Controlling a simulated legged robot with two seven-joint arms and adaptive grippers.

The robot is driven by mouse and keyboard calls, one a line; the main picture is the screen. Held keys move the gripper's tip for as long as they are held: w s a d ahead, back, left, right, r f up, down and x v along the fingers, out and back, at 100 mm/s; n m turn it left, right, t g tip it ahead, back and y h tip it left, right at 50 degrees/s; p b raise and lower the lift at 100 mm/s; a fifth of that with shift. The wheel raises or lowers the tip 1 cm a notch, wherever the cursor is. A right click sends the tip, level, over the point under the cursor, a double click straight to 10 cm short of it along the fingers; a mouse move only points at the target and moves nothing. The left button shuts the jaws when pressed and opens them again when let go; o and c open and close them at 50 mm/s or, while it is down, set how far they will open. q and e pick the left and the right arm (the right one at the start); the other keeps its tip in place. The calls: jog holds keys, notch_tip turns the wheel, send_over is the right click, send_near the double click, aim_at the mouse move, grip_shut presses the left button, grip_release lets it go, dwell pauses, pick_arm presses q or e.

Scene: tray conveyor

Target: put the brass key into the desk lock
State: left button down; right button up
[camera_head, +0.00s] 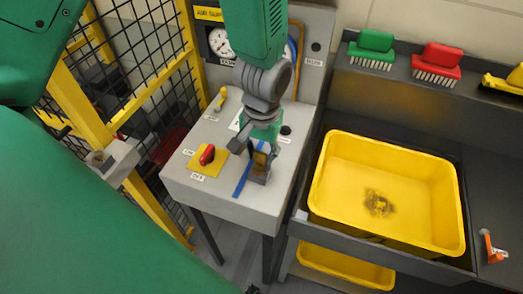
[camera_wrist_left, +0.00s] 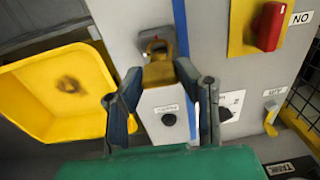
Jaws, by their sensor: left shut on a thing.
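My left gripper (camera_head: 262,150) points down over the grey desk (camera_head: 225,200), near its front right corner. Its fingers, seen either side in the left wrist view (camera_wrist_left: 160,72), are closed on the brass key (camera_wrist_left: 158,76). The key's wide brass end sits between the fingertips. The desk lock (camera_wrist_left: 153,42), a dark brownish housing, lies right beyond the key, and also shows below the fingers in the head view (camera_head: 258,177). The key's far end is hidden, so I cannot tell whether it is inside the lock. My right gripper is not in view.
A red rotary switch (camera_head: 207,155) on a yellow plate, a yellow lever (camera_head: 221,97) and a black button (camera_head: 286,130) are on the desk. A yellow tub (camera_head: 325,190) is to the right. A yellow-framed mesh fence (camera_head: 90,120) stands left.

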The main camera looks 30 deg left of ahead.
aim_at(262, 152)
pick_arm(q)
jog(key=shift+f+b, duration=0.55)
jog(key=shift+f, duration=0.8)
jog(key=c, duration=1.1)
grip_release()
jog(key=shift+r, duration=0.1)
jog(key=shift+r, duration=0.25)
notch_tip(262, 152, up, 10)
jog(key=shift+w+d+r, duration=0.1)
jog(key=shift+d+r, duration=0.05)
jog(key=shift+r, duration=0.5)
